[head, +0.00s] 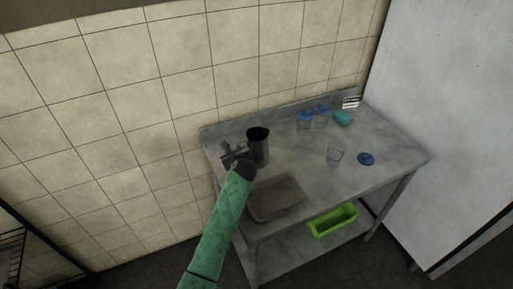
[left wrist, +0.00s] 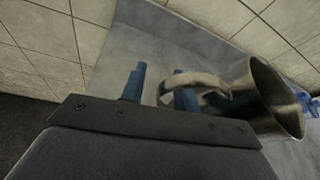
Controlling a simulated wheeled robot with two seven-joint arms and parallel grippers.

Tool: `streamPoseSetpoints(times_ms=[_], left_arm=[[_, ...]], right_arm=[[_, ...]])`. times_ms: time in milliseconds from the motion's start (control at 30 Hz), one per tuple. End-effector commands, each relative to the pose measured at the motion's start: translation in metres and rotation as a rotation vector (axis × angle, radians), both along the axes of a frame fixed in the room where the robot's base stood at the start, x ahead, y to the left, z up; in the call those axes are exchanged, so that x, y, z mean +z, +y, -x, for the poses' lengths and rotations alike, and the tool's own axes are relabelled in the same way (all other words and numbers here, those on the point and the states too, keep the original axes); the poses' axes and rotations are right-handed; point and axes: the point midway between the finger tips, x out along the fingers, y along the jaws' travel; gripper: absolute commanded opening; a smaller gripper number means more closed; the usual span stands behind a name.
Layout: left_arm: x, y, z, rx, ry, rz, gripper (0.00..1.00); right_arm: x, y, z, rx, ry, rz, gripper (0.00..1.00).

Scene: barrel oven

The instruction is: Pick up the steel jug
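The steel jug (head: 258,148) stands upright at the left back of the metal table, dark inside and open at the top. In the left wrist view the jug (left wrist: 272,98) is at the right, with its pale curved handle (left wrist: 203,80) pointing towards my fingers. My left gripper (head: 230,153) is beside the jug, on its left. In the left wrist view its blue fingers (left wrist: 158,88) are apart; the handle's outer end reaches between them, and the right finger shows by the handle's loop. I cannot tell whether they touch. My right gripper is not in view.
The table (head: 385,146) also holds a grey tray (head: 276,198), a clear glass (head: 334,154), a blue lid (head: 366,159), blue-lidded jars (head: 305,122) and a teal item (head: 343,118). A green bin (head: 332,222) is on the shelf below. A tiled wall stands behind.

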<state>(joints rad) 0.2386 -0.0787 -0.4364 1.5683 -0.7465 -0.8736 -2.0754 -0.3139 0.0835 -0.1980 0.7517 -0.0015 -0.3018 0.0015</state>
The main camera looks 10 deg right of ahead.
Motion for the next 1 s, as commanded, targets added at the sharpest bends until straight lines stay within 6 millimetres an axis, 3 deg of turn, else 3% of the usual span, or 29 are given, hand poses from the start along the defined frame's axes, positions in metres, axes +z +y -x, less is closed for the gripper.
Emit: streamPoseSetpoints(times_ms=[367,533,1000], left_arm=[[-0.004,0.0009,-0.0071,-0.001,0.001,0.001,0.31],[-0.0038,0.001,-0.0071,-0.001,0.0,0.001,0.0],[-0.0029,0.0008,-0.0072,-0.001,-0.001,0.002,0.0]], right_arm=[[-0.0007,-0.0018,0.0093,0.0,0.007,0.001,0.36],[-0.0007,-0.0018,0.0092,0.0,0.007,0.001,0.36],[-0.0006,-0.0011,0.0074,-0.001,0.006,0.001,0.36]])
